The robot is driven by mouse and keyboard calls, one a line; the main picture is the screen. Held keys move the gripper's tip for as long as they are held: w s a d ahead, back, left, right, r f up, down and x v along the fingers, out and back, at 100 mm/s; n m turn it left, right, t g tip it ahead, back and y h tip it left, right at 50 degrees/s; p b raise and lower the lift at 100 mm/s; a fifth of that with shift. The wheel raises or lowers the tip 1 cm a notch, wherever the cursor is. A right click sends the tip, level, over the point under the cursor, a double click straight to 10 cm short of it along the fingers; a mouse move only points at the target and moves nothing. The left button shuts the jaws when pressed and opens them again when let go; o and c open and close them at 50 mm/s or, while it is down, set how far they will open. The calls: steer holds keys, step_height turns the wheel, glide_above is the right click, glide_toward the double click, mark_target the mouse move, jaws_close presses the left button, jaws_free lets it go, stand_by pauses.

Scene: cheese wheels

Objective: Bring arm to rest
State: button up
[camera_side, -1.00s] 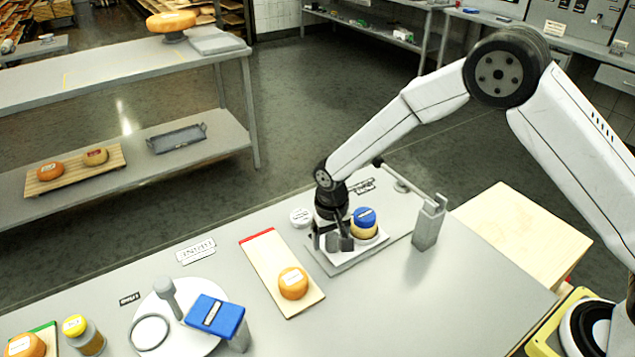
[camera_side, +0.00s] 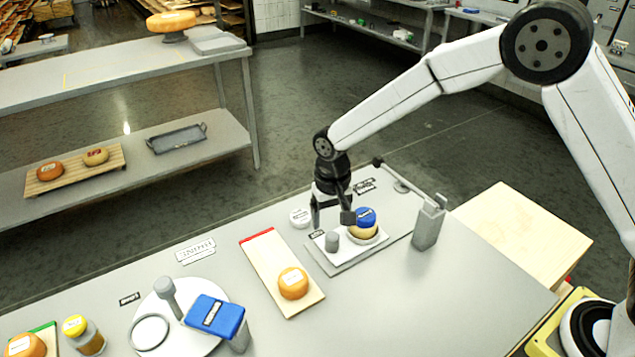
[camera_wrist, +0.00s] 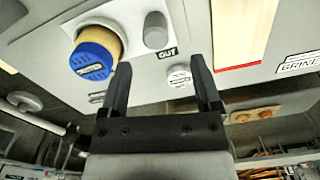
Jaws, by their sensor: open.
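My gripper (camera_side: 332,217) is open and empty, above the white cutting board (camera_side: 343,262) on the bench. The two dark fingers also show in the wrist view (camera_wrist: 162,80) with nothing between them. A grey knob (camera_side: 332,242) stands on the board below the gripper, and shows upright in the wrist view (camera_wrist: 155,32).
A grey post with a bar (camera_side: 429,226) stands right of the board. An orange cheese wheel (camera_side: 293,283) lies on a red-ended wooden board (camera_side: 268,262). A blue-topped block (camera_side: 214,316) and a round white plate (camera_side: 160,305) are at the front left. A white round lid (camera_side: 300,217) lies behind the board.

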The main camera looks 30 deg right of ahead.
steer(key=shift+d, duration=0.1)
steer(key=shift+s+d+r, duration=0.15)
steer(key=shift+d+r, duration=0.05)
steer(key=s+d+r+n+t, duration=0.1)
steer(key=s+d+r, duration=0.1)
steer(key=s+d, duration=0.5)
steer(key=s+d+r+n+t, duration=0.1)
steer(key=s+d+r, duration=0.2)
steer(key=s+d, duration=0.3)
steer(key=s, duration=0.5)
steer(key=shift+s+d+t, duration=0.3)
steer(key=shift+d, duration=0.1)
